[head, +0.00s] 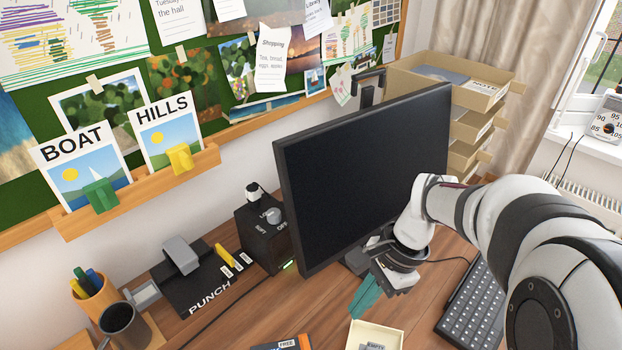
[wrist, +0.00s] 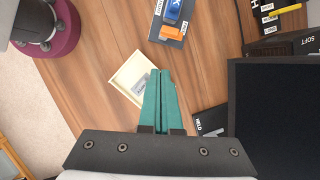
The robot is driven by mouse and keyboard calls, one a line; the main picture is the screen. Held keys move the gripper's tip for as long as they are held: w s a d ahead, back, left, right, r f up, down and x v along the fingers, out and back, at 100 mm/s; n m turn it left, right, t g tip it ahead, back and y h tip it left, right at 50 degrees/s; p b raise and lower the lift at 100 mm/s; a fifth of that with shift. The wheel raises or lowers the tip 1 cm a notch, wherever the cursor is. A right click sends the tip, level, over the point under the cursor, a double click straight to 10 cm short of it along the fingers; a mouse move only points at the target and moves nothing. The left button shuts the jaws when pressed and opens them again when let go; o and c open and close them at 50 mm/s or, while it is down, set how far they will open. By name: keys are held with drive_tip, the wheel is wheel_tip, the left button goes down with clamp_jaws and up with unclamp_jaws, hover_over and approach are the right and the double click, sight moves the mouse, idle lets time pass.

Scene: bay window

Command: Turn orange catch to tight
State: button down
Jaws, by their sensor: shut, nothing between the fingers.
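The orange catch (wrist: 172,33) shows in the wrist view near the top, on a dark panel with a blue part beside it. Lettering on that panel is too small to read surely. In the head view only the panel's end, with a "FREE" label (head: 287,344), shows at the bottom edge. My gripper (wrist: 159,73) has teal fingers that are together and empty. In the head view my gripper (head: 365,297) hangs in front of the monitor, apart from the catch. In the wrist view the fingertips point toward the catch, with a gap between.
A cream tray (head: 399,329) lies near the fingers. The monitor (head: 360,180) stands behind my gripper, a keyboard (head: 472,308) to the right. A black punch (head: 197,281) and a knob box (head: 264,232) stand left. Bare wooden desk (wrist: 206,75) lies around the catch panel.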

sight(305, 344)
drive_tip(key=w+a+f+m, duration=0.1)
drive_tip(key=a+f, duration=0.5)
drive_tip(key=f, duration=0.5)
drive_tip(key=shift+w+a+f+m, duration=0.2)
drive_tip(key=shift+f+m, duration=0.15)
drive_tip(key=shift+m, duration=0.05)
